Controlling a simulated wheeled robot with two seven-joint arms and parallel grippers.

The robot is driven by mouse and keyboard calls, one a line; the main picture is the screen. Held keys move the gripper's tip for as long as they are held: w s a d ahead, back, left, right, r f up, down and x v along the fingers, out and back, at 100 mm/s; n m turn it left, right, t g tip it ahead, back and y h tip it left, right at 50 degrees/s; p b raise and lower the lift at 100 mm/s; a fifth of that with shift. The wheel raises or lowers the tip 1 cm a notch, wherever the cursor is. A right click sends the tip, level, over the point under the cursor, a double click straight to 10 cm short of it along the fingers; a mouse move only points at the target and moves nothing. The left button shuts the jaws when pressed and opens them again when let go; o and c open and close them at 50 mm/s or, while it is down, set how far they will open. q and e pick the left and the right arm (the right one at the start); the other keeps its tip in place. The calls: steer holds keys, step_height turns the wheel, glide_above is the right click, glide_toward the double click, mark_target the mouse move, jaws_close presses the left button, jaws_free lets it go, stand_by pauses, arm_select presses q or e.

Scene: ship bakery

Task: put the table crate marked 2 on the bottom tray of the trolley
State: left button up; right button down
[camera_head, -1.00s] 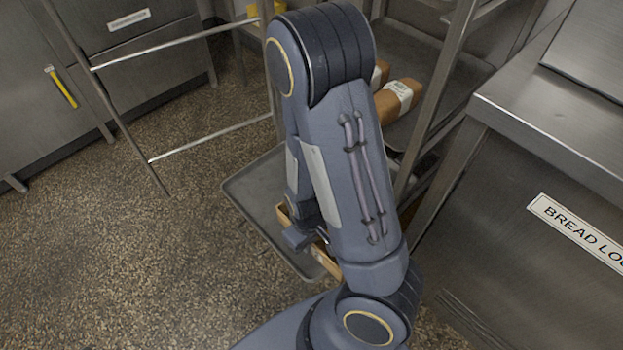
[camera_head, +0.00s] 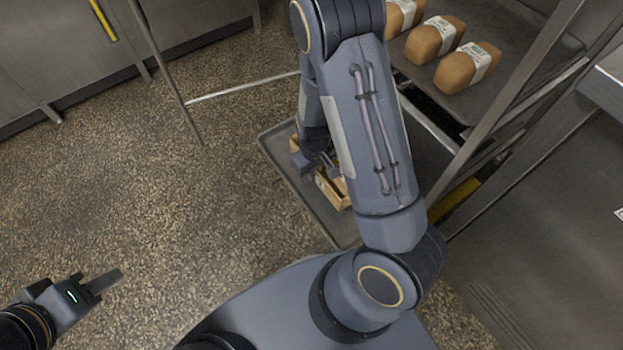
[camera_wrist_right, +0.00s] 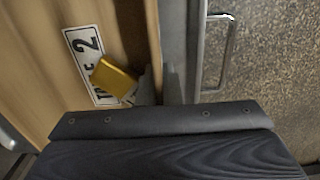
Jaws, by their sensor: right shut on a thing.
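The wooden crate (camera_head: 340,200) is inside the tray's outline at the trolley's bottom in the head view, partly hidden by my right arm. In the right wrist view its wooden wall (camera_wrist_right: 35,60) fills the left side, with a white label (camera_wrist_right: 88,48) reading 2. The grey bottom tray (camera_head: 322,222) lies low over the floor. Whether the crate rests on it or hangs just above, I cannot tell. My left gripper (camera_head: 104,282) is empty at lower left, far from the crate; its finger opening is unclear.
Wrapped loaves (camera_head: 467,68) lie on a higher trolley tray. A slanting trolley post (camera_head: 500,130) stands right of my arm, beside a steel cabinet (camera_head: 560,220). A thin metal rail (camera_head: 240,88) runs behind the tray. The speckled floor (camera_head: 150,200) at left is clear.

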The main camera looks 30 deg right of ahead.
steer(key=shift+w+f, duration=0.75)
steer(key=shift+f, duration=0.15)
steer(key=shift+w+f+b, duration=0.15)
steer(key=shift+f+b, duration=0.55)
steer(key=shift+f, duration=0.15)
steer(key=shift+w+f+b, duration=0.1)
steer(key=shift+f+b, duration=0.55)
steer(key=shift+f, duration=0.2)
steer(key=shift+d+f, duration=0.1)
steer(key=shift+f, duration=0.15)
steer(key=c, duration=1.6)
jaws_free()
